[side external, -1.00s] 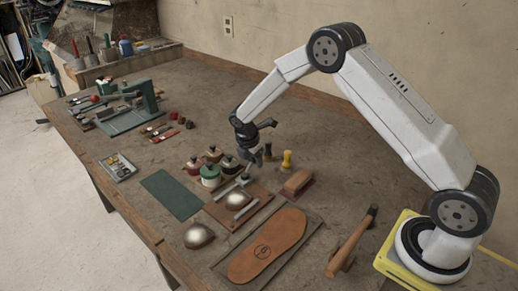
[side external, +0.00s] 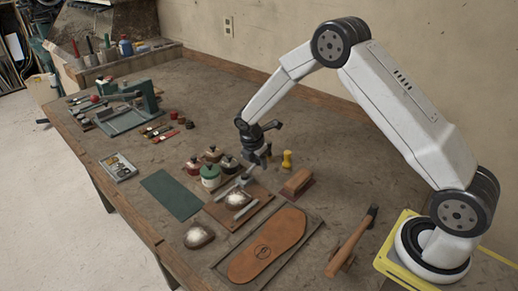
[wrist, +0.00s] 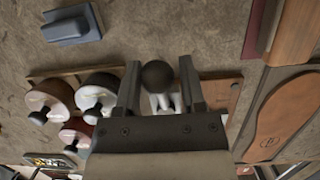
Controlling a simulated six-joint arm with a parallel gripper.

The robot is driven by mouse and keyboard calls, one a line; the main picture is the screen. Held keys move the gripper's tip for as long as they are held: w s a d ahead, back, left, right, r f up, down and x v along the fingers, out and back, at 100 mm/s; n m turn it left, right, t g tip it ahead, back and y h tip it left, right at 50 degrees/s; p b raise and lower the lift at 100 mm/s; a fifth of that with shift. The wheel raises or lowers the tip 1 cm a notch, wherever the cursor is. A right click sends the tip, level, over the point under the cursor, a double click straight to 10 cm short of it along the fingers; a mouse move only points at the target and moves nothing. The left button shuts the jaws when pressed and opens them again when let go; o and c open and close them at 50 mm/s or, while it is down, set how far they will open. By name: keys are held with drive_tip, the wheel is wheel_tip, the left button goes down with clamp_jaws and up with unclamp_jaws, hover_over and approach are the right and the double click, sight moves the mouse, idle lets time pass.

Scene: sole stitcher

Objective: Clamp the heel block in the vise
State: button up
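My gripper (side external: 262,158) hangs above the back of a small wooden board (side external: 262,193) that carries metal bars (side external: 247,210), which look like the vise. A shiny rounded piece (side external: 238,199) sits between the bars; I cannot tell if it is the heel block. In the wrist view my gripper (wrist: 160,70) has its two fingers apart. A dark round knob (wrist: 158,75) shows between them, with pale metal parts below it; contact cannot be told. A brown block (side external: 298,181) on a dark red base stands right of the board.
Several lidded jars (side external: 210,174) stand close left of the gripper, and a yellow piece (side external: 287,158) stands behind. A leather sole (side external: 268,246), a hammer (side external: 352,240) and a green mat (side external: 171,195) lie around. A green machine (side external: 128,116) stands at the far left.

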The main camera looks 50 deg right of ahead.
drive_tip(key=shift+s, duration=0.75)
drive_tip(key=shift+s+a, duration=0.25)
drive_tip(key=shift+s, duration=0.4)
drive_tip(key=o, duration=0.4)
drive_tip(key=shift+c, duration=0.2)
drive_tip(key=shift+w+r, duration=0.1)
drive_tip(key=shift+r, duration=0.05)
idle(0.4)
